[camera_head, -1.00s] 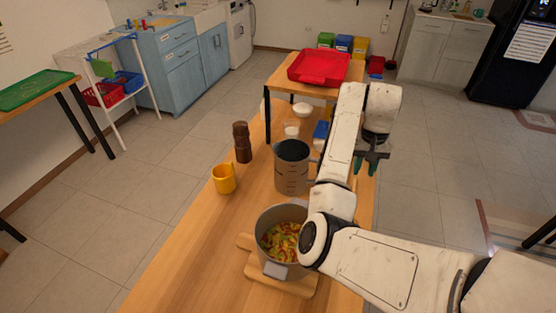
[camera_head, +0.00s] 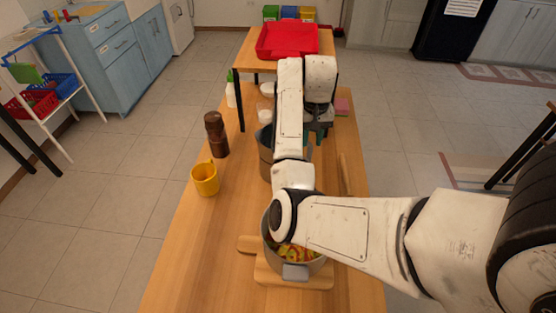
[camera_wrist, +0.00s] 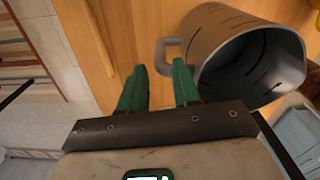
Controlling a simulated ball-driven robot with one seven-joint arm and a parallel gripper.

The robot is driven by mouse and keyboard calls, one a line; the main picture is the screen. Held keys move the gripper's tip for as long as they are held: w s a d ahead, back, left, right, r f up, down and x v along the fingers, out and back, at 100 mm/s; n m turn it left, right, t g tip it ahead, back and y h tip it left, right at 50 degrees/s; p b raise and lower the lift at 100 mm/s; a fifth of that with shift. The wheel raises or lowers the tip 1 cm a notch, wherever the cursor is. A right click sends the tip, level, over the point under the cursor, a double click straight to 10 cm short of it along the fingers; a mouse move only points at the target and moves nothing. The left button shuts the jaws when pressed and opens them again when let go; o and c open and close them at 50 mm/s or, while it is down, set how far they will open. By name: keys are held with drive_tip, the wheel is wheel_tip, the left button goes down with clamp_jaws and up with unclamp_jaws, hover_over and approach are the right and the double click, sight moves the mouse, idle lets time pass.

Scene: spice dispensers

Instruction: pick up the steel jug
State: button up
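The steel jug (camera_head: 265,152) stands on the wooden table in the head view, mostly hidden behind my arm. In the wrist view the grey jug (camera_wrist: 207,62) shows its open mouth and inner markings, right of my fingers. Its handle (camera_wrist: 168,56) sticks out left toward the space at my fingertips. My gripper (camera_wrist: 159,66) has two green fingers spread apart with a gap between them. The handle lies at or just beyond the tips; I cannot tell if it is between them. In the head view my gripper (camera_head: 315,138) is to the right of the jug.
A pot (camera_head: 317,265) of food stands on a board (camera_head: 259,273) nearer me. A yellow mug (camera_head: 205,180) and brown mill (camera_head: 215,135) stand left. A long wooden piece (camera_head: 345,175) lies right. A red tray (camera_head: 285,42) sits on the raised stand behind.

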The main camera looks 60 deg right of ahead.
wheel_tip(320, 180, down, 3)
drive_tip(key=shift+d+r+b, duration=0.1)
drive_tip(key=shift+r+b, duration=0.1)
drive_tip(key=shift+b, duration=0.45)
drive_tip(key=shift+w+f+p, duration=0.1)
drive_tip(key=shift+f+p, duration=0.25)
drive_tip(key=shift+p, duration=0.1)
drive_tip(key=shift+d+f, duration=0.1)
drive_tip(key=shift+f, duration=1.05)
drive_tip(key=shift+c, duration=0.4)
clamp_jaws()
drive_tip(key=shift+r, duration=0.1)
